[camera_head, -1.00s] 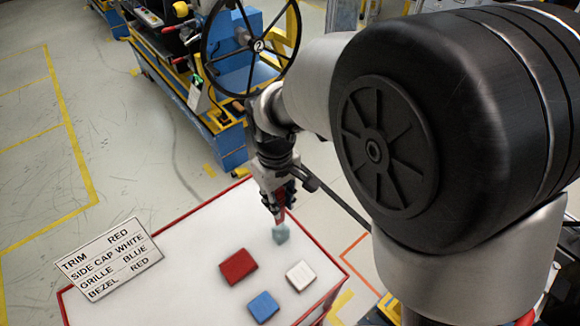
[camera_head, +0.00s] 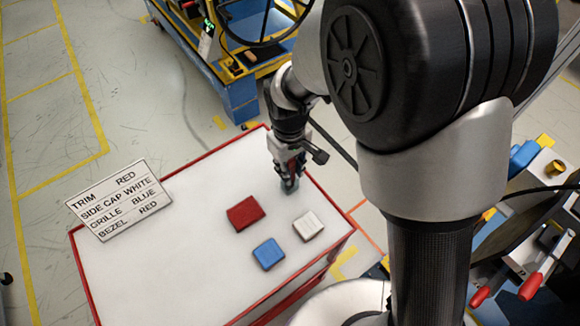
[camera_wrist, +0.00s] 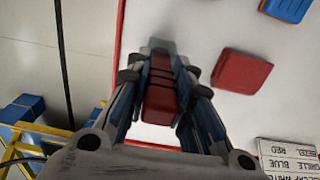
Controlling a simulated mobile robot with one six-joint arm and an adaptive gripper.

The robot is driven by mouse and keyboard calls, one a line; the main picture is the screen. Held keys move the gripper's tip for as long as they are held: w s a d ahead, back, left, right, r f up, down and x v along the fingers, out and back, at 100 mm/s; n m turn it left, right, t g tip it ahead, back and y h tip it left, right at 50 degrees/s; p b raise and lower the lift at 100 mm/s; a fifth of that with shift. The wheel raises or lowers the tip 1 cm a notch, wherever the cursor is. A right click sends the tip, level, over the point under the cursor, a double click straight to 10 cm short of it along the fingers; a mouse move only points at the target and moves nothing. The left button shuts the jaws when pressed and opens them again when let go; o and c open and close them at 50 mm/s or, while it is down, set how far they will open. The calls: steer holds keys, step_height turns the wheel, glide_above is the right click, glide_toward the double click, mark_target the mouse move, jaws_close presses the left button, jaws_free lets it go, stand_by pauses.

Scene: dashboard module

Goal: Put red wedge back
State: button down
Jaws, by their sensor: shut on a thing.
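My gripper (camera_head: 290,178) is low over the far right part of the white, red-edged table (camera_head: 160,265). It points down. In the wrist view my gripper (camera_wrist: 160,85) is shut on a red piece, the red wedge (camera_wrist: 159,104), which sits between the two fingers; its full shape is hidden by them. A small grey-teal block (camera_head: 289,187) is right at the fingertips on the table; I cannot tell whether the wedge touches it. A separate flat red block (camera_head: 245,213) lies on the table to the left of my gripper and also shows in the wrist view (camera_wrist: 241,71).
A blue block (camera_head: 268,254) and a white block (camera_head: 308,226) lie near the table's front right. A label sign (camera_head: 120,200) lists TRIM RED, SIDE CAP WHITE, GRILLE BLUE, BEZEL RED at the left. A blue-yellow stand (camera_head: 235,85) is behind. The table's left middle is clear.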

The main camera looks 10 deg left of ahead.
steer(key=c, duration=1.4)
jaws_free()
steer(key=shift+f, duration=0.1)
step_height(320, 180, up, 12)
steer(key=p, duration=0.3)
steer(key=shift+d+r, duration=0.15)
steer(key=shift+r, duration=0.25)
steer(key=s+d+r+m+t, duration=0.2)
steer(key=s+d+r+m, duration=0.15)
steer(key=d+r, duration=0.7)
steer(key=s+d+m, duration=0.2)
steer(key=s+d, duration=0.1)
steer(key=d, duration=0.1)
steer(key=s+d+r+m+t, duration=0.1)
steer(key=s+d+m, duration=0.1)
steer(key=s+d, duration=0.2)
steer(key=s+d+m+t, duration=0.1)
steer(key=s+d+m, duration=0.1)
steer(key=s+d, duration=0.2)
steer(key=shift+s+d+r+m, duration=0.1)
steer(key=shift+d+r+m, duration=0.2)
steer(key=shift+d, duration=0.2)
